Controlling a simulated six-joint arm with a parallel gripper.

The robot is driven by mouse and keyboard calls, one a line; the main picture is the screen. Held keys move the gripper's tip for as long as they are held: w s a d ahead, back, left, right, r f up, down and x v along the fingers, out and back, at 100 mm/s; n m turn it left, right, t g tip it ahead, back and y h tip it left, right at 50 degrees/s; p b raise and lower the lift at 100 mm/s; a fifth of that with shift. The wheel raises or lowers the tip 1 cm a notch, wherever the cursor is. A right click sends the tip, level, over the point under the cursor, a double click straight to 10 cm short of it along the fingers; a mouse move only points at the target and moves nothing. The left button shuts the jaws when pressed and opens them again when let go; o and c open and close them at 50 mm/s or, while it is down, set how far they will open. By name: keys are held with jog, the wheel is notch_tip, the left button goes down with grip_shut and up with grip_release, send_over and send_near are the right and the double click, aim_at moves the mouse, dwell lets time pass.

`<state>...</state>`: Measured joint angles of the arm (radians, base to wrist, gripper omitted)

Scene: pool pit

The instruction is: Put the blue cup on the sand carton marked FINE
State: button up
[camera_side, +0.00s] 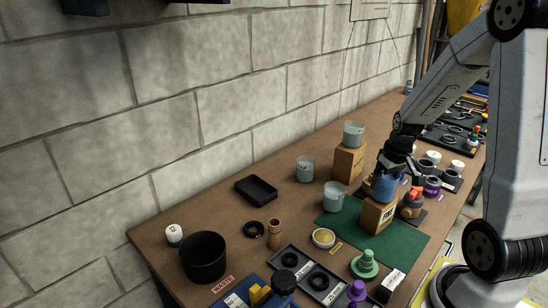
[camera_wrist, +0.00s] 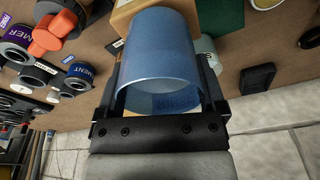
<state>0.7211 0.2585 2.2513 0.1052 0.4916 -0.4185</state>
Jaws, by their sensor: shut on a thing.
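The blue cup (camera_wrist: 162,45) is between my gripper's fingers in the wrist view, its round opening towards the camera. My gripper (camera_side: 388,170) is shut on the blue cup (camera_side: 383,188) in the side view. The cup is right over a light brown carton (camera_side: 377,215) with a dark-lettered label on its face, too small to read surely. The cup's base looks at or very near the carton's top; I cannot tell whether they touch. The carton stands on a green mat (camera_side: 408,244). Part of a carton (camera_wrist: 125,15) shows behind the cup in the wrist view.
Clear grey cups stand near: one on a taller carton (camera_side: 348,163), one on the table (camera_side: 305,168), one on the mat's edge (camera_side: 336,196). An orange-topped item (camera_side: 411,203) stands close right of the carton. A black bin (camera_side: 203,257) and black tray (camera_side: 256,189) are left.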

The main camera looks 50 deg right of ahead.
jog(key=shift+f, duration=0.25)
jog(key=shift+f, duration=0.15)
jog(key=o, duration=1.1)
jog(key=shift+s+a+r, duration=0.1)
jog(key=shift+s+r, duration=0.2)
jog(key=shift+r, duration=1.75)
jog(key=shift+s+a+r, duration=0.15)
jog(key=shift+s+r, duration=0.1)
jog(key=shift+r, duration=1.75)
jog(key=shift+s+a+r, duration=0.1)
jog(key=shift+s+r, duration=0.2)
jog(key=shift+r, duration=1.75)
